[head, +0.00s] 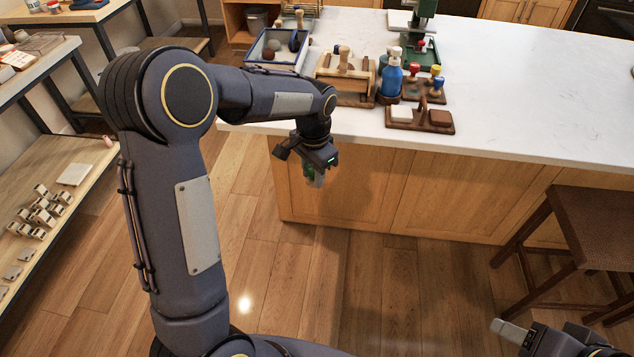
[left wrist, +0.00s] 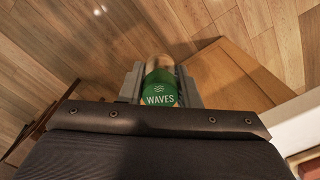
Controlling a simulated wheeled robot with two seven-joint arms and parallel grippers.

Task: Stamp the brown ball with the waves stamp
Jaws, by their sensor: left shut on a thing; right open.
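My left gripper (head: 316,176) hangs in front of the counter's wooden side, below the counter top. It is shut on the waves stamp (left wrist: 160,88), which has a green band with white wave lines and the word WAVES. In the head view only a little green of the stamp (head: 309,171) shows between the fingers. A small brown round thing (head: 268,53), which looks like the brown ball, sits in a blue-rimmed tray (head: 249,58) on the counter, beyond my left forearm. My right gripper (head: 512,331) is open at the lower right, over the floor, partly out of frame.
The white counter (head: 520,90) has wide free room on its right. Near its left edge stand a wooden tool box (head: 345,72), a blue bottle (head: 391,76), several coloured stamps and a wooden holder (head: 420,122). A stool (head: 590,225) stands at right; shelves line the left.

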